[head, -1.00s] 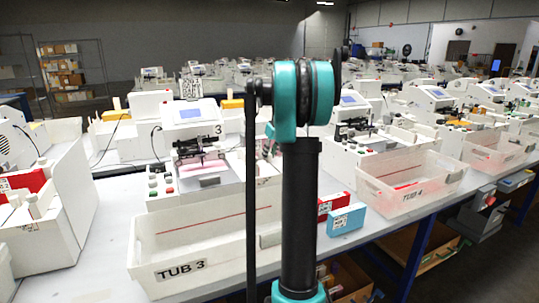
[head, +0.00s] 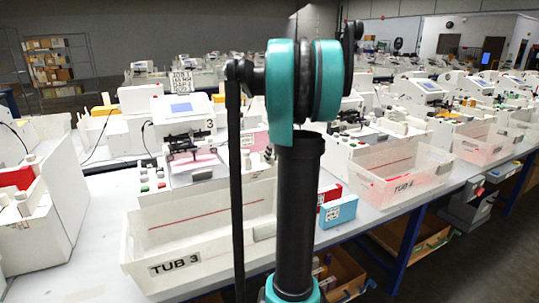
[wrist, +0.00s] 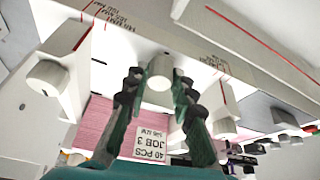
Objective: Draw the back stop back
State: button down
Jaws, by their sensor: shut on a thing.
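In the wrist view my gripper (wrist: 159,80) has its two dark-green fingers closed around a small white knob (wrist: 158,66). The knob stands out from a long white bar (wrist: 125,42) with small print and scale marks; I take this bar and knob to be the back stop. My arm's black and teal links cover part of the view there, and my gripper does not show clearly.
Two other white knobs, a left one (wrist: 46,76) and a right one (wrist: 224,127), stand near the gripper. A pink striped sheet (wrist: 95,125) and a job card (wrist: 153,143) lie beyond the fingers. Tub 3 (head: 215,262) sits in front of machine 3, with a blue box (head: 338,211) to its right.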

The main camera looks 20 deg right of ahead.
jog(key=c, duration=1.3)
grip_release()
jog(key=shift+o, duration=0.2)
jog(key=v, duration=1.2)
jog(key=shift+s, duration=0.1)
